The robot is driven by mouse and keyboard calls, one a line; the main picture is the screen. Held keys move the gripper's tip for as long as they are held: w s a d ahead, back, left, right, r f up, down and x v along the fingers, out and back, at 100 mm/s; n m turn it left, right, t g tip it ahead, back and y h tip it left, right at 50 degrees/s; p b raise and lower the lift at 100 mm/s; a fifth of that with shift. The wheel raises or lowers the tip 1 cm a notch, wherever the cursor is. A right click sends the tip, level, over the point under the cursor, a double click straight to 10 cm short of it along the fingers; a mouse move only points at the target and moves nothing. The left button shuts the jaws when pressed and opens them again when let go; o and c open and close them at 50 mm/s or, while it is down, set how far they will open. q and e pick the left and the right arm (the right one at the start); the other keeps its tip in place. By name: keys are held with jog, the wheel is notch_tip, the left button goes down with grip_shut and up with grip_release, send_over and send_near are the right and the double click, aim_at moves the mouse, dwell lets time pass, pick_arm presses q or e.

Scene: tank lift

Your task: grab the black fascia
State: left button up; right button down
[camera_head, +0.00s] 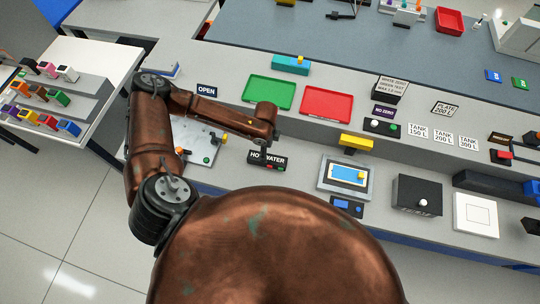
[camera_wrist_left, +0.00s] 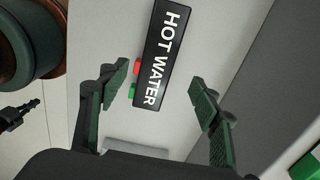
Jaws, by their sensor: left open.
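The black fascia (camera_head: 267,160) with white HOT WATER lettering is on the grey bench front, just below the end of my left arm in the head view. In the left wrist view the fascia (camera_wrist_left: 161,52) runs lengthwise up the picture, with a red and a green button at its left edge. My left gripper (camera_wrist_left: 158,76) is open, its two fingers spread to either side of the fascia's lower part. Whether either finger touches it cannot be told. My right gripper is not in view.
A green tray (camera_head: 269,93) and a red tray (camera_head: 327,105) lie on the bench behind. A plate with small orange-tipped fittings (camera_head: 205,150) is left of the fascia. A screen unit (camera_head: 346,174) and a black box (camera_head: 417,195) stand to the right.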

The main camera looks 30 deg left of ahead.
pick_arm(q)
jog(key=shift+a+f, duration=0.25)
jog(key=shift+a, duration=0.05)
jog(key=f, duration=0.2)
jog(key=shift+s+f, duration=0.2)
jog(key=shift+f, duration=0.1)
notch_tip(320, 180, down, 4)
jog(key=shift+s+r+p, duration=0.1)
jog(key=shift+r+p, duration=0.15)
jog(key=shift+p, duration=0.1)
jog(key=shift+f, duration=0.5)
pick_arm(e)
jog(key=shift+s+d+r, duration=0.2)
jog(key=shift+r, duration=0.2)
pick_arm(q)
jog(key=shift+c, duration=0.7)
jog(key=c, duration=1.2)
jog(key=shift+r, duration=0.1)
jog(key=shift+c, duration=0.2)
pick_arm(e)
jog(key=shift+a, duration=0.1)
